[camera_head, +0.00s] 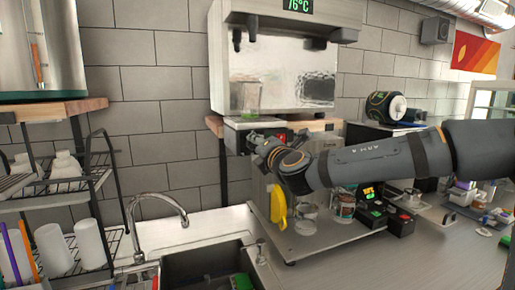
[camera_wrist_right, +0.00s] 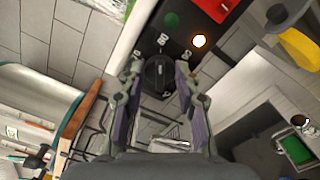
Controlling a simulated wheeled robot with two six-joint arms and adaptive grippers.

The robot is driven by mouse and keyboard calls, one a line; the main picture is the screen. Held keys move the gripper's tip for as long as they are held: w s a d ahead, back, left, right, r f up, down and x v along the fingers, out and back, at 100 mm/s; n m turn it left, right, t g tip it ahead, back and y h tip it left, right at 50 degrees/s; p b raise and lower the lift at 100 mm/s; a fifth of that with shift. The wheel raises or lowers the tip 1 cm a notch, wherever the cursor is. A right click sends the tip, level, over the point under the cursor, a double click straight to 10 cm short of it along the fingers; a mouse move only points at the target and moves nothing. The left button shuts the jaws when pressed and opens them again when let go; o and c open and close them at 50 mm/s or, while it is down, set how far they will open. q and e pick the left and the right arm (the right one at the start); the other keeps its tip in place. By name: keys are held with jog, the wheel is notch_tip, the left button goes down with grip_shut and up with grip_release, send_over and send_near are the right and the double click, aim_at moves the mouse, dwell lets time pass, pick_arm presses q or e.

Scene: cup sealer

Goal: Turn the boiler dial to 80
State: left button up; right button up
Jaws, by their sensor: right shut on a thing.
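The boiler (camera_head: 285,65) is a large metal box on the wall; its green display (camera_head: 298,5) appears to read 76°C. Below its front is a control panel (camera_wrist_right: 139,49), where the black round dial (camera_wrist_right: 158,72) sits with white numbers around it. The exact number its pointer faces is too small to read. My right gripper (camera_wrist_right: 160,84) has its fingers on both sides of the dial and is shut on it. In the head view my right gripper (camera_head: 254,139) hides the dial at the panel. My left gripper is in neither view.
A lit lamp (camera_wrist_right: 199,41), green button (camera_wrist_right: 171,19) and red part (camera_wrist_right: 215,8) sit close by the dial. A wooden shelf (camera_head: 316,126) runs under the boiler. A sink with a tap (camera_head: 160,203) and a cup rack (camera_head: 95,178) stand to the left.

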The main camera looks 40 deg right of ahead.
dwell(0.3)
jog(key=o, duration=1.1)
jog(key=shift+o, duration=0.2)
